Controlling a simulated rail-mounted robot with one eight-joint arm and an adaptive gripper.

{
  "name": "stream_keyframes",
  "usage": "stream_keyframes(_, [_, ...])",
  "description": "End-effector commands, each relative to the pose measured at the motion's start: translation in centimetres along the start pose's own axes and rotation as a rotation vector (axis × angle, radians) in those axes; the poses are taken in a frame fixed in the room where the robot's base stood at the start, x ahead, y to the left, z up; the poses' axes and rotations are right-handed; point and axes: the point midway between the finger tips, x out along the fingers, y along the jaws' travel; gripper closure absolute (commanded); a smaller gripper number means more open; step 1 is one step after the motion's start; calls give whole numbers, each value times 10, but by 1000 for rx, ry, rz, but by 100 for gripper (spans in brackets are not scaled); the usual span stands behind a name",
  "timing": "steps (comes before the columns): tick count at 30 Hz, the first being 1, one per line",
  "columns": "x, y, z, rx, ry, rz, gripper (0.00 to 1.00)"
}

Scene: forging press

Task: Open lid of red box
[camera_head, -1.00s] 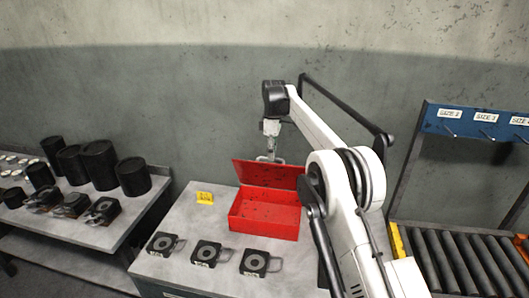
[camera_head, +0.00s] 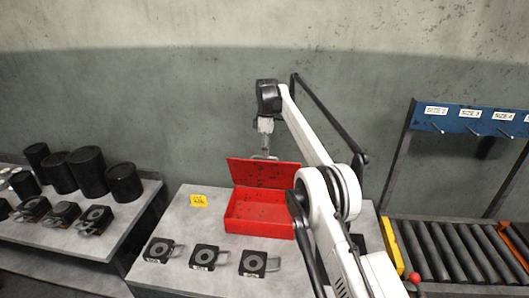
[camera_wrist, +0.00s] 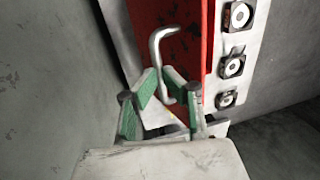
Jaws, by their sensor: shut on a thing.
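The red box (camera_head: 260,218) sits on the grey worktable, and its inside shows. Its lid (camera_head: 265,174) stands raised along the back edge of the box, with dark specks on its face. My gripper (camera_head: 265,153) is at the top edge of the lid, coming down from above. In the wrist view my gripper (camera_wrist: 163,88) has its green-padded fingers closed around a bent grey metal handle (camera_wrist: 154,48) on the lid. Red surfaces of the box and lid (camera_wrist: 170,20) lie beyond the handle. The exact contact is partly hidden by the fingers.
Three black blocks with ring faces and handles (camera_head: 202,257) lie in front of the box. A side table with black cylinders (camera_head: 88,172) is at left. A roller conveyor (camera_head: 455,250) and blue hook rack (camera_head: 470,122) are at right.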

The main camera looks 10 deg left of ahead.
Motion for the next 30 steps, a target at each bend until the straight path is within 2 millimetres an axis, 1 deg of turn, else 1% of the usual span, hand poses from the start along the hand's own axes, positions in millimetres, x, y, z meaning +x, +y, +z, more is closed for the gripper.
stream_keyframes(1, [12,7,5,4,-3,8,100])
stream_keyframes(5, [12,7,5,4,-3,8,100])
stream_keyframes(6, [12,7,5,4,-3,8,91])
stream_keyframes(10, [10,6,4,3,-3,6,73])
stream_keyframes(11, [10,6,4,3,-2,5,72])
stream_keyframes(25, [6,2,0,1,-1,2,72])
stream_keyframes(30, [6,0,-4,0,-1,9,72])
